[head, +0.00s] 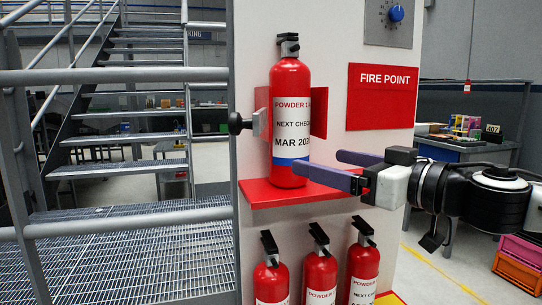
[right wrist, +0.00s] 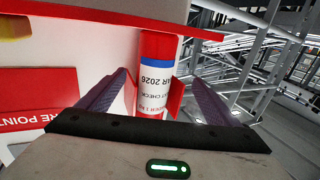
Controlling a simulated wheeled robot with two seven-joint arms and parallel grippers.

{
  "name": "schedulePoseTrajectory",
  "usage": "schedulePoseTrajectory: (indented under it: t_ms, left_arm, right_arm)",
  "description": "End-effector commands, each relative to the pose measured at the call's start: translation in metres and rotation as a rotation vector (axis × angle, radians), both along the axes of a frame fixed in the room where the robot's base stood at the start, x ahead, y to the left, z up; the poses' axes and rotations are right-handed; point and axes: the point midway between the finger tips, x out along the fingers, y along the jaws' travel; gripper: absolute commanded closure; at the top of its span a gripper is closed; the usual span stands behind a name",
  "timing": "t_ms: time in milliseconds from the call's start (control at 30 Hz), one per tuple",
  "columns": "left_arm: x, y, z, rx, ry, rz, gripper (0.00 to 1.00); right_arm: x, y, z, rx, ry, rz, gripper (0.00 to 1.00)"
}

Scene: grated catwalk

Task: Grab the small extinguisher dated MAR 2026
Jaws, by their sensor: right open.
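A small red extinguisher (head: 290,110) with a black valve head stands upright on a red shelf (head: 340,191). Its white label reads POWDER, NEXT CHECK and MAR, with the year cut short in the head view. The near fingertip overlaps the extinguisher's right edge in the head view. In the right wrist view the fingers of the right gripper (right wrist: 159,78) show on either side of it. My left gripper is not in view.
Red plates (head: 319,112) flank the extinguisher, with a black knob (head: 236,123) at left. Three more extinguishers (head: 319,277) stand below the shelf, their dates cut off. A FIRE POINT sign (head: 383,97) is on the panel. Grey railings (head: 120,76) and stairs are left.

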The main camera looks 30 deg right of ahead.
Motion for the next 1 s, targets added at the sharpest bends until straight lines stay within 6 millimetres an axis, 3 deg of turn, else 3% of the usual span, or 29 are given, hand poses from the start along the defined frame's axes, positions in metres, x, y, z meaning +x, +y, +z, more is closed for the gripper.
schedulePoseTrajectory:
  t_ms: [100,400,667,1000]
  left_arm:
    - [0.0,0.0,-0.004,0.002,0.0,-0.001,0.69]
    - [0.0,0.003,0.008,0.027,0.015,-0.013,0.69]
    - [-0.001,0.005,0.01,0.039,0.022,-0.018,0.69]
    - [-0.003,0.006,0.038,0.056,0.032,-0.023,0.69]
  right_arm:
    - [-0.002,-0.01,0.004,0.009,-0.007,-0.019,0.15]
    - [0.035,-0.003,0.008,0.013,-0.005,-0.014,0.15]
    - [0.048,-0.002,0.007,0.012,-0.006,-0.018,0.15]
    - [0.081,0.002,0.013,0.017,-0.008,-0.018,0.15]
